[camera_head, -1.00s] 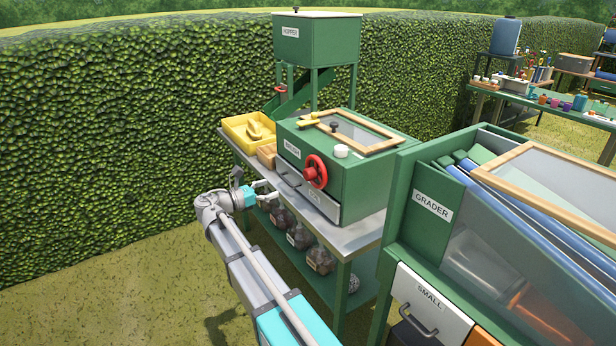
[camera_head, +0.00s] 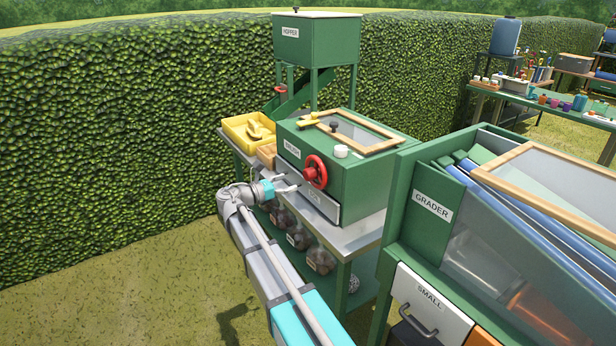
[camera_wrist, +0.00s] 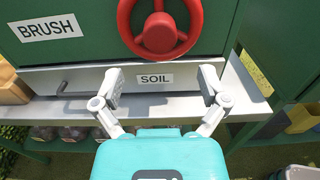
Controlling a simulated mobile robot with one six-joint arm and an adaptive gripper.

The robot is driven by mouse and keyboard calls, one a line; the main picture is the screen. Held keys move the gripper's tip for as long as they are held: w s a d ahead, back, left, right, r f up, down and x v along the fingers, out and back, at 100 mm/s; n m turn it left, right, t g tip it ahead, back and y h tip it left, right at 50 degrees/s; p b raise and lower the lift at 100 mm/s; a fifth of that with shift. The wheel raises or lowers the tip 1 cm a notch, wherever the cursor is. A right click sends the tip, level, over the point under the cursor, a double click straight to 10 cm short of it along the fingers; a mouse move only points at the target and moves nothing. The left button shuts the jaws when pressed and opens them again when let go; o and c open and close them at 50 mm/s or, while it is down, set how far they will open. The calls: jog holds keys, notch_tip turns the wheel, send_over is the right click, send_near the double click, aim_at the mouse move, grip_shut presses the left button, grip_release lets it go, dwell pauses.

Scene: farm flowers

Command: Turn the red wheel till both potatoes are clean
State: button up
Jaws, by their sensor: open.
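The red wheel (camera_head: 315,171) is on the front of the green brush box (camera_head: 362,178). In the wrist view the wheel (camera_wrist: 160,28) is at the top centre, above the drawer labelled SOIL (camera_wrist: 205,78). My gripper (camera_head: 297,183) is open and empty, just in front of the box and slightly below and left of the wheel. In the wrist view its two fingers (camera_wrist: 160,84) stand wide apart below the wheel, and neither appears to touch it. The potatoes are not visible; the box's wood-framed window does not show them clearly.
A yellow tray (camera_head: 240,135) stands left of the box on the metal bench. The green hopper (camera_head: 316,42) rises behind. The grader (camera_head: 432,190) stands close on the right. Several dark sacks (camera_head: 299,238) sit on the lower shelf. Grass lies open to the left.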

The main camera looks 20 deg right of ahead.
aim_at(305, 176)
jog(key=x, duration=0.7)
jog(key=shift+w+d, duration=0.1)
jog(key=shift+d, duration=0.2)
jog(key=shift+c, duration=0.2)
jog(key=c, duration=1.1)
